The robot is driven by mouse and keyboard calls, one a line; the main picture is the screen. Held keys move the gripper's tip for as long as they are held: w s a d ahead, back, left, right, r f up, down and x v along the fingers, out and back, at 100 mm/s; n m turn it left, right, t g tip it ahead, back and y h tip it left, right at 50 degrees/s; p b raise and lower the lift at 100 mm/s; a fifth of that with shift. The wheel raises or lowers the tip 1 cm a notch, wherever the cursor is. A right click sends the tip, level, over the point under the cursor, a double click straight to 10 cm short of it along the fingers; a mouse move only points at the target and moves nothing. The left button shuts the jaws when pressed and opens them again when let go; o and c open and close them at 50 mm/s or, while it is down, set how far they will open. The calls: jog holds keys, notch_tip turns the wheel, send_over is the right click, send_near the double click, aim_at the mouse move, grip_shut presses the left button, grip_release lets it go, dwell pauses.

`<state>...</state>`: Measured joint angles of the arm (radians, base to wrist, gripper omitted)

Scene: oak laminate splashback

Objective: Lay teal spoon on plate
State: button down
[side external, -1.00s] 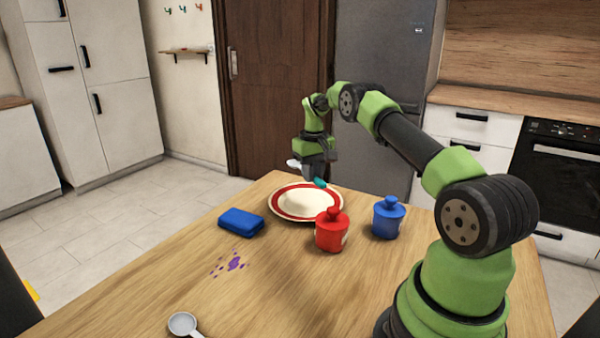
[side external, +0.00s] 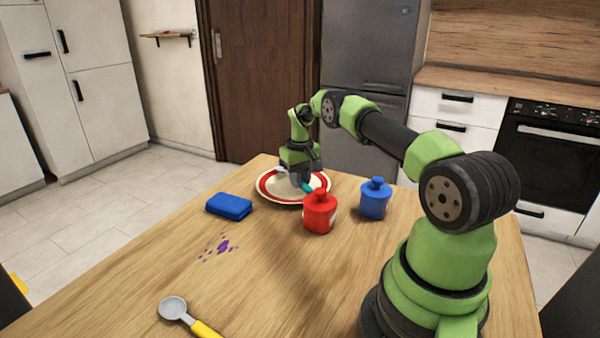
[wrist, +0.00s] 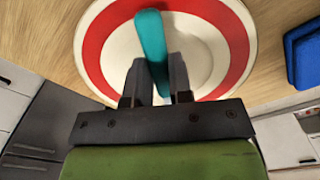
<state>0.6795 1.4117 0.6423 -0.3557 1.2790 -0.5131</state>
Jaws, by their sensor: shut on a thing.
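The teal spoon (wrist: 151,40) is between the fingers of my gripper (wrist: 158,75) in the wrist view, its handle pointing up the picture. In the side view, the teal handle (side external: 306,187) shows just right of my gripper (side external: 299,181). A pale part, seemingly the spoon's bowl, shows left of the gripper. My gripper is shut on the spoon, low over the plate (side external: 265,190). The plate is cream with a red ring, and it fills much of the wrist view (wrist: 101,45). I cannot tell whether the spoon touches the plate.
A red lidded jar (side external: 319,213) stands close in front of the plate, and a blue lidded jar (side external: 374,200) to its right. A yellow-handled spoon (side external: 174,308) and purple stains (side external: 222,245) are on the wooden table (side external: 150,270).

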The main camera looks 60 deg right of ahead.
jog(key=shift+f, duration=0.15)
jog(key=c, duration=0.9)
grip_release()
jog(key=shift+c, duration=0.2)
notch_tip(320, 180, up, 10)
